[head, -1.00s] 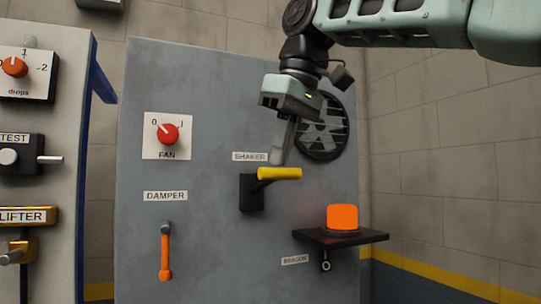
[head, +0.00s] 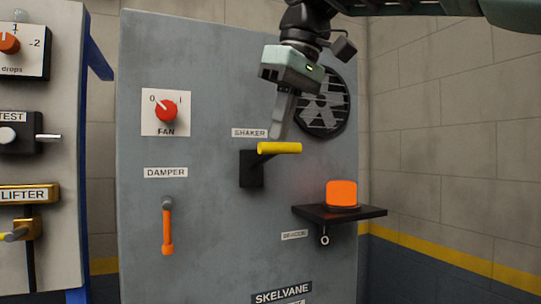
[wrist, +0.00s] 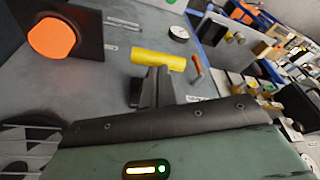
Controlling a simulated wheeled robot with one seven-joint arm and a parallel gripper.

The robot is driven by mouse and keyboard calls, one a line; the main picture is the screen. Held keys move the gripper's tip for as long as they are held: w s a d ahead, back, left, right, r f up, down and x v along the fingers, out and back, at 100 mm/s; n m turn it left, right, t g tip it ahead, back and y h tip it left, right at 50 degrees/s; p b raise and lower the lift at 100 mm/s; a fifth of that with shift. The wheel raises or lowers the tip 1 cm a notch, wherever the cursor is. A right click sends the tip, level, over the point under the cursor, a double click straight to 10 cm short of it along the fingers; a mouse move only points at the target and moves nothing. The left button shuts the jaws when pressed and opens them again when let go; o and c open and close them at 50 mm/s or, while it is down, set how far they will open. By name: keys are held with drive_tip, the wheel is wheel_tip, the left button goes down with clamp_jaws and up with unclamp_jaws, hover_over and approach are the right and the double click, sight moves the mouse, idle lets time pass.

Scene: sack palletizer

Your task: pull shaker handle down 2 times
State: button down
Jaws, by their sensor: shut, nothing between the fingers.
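The shaker handle (head: 280,148) is a yellow bar that sticks out from a black mount (head: 251,170) below the SHAKER label (head: 249,133) on the grey panel. My gripper (head: 277,136) points down with its fingers shut and empty, tips just above the handle's left half. I cannot tell whether the tips touch the bar. In the wrist view the yellow handle (wrist: 158,60) lies just beyond my shut fingers (wrist: 155,85).
An orange beacon (head: 341,194) stands on a black shelf (head: 345,213) right of the handle. A red FAN knob (head: 165,110) and an orange DAMPER lever (head: 167,232) are to the left. A round fan grille (head: 325,105) is behind my gripper.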

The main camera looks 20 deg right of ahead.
drive_tip(key=shift+f+b, duration=2.7)
drive_tip(key=shift+f, duration=0.95)
wheel_tip(320, 180, up, 7)
drive_tip(key=p, duration=0.6)
drive_tip(key=shift+f, duration=0.15)
wheel_tip(320, 180, up, 2)
drive_tip(key=shift+r+p, duration=0.1)
drive_tip(key=shift+p, duration=0.7)
drive_tip(key=s+r, duration=0.2)
drive_tip(key=s, duration=0.1)
drive_tip(key=s+r, duration=0.1)
drive_tip(key=s, duration=0.1)
drive_tip(key=shift+f, duration=0.1)
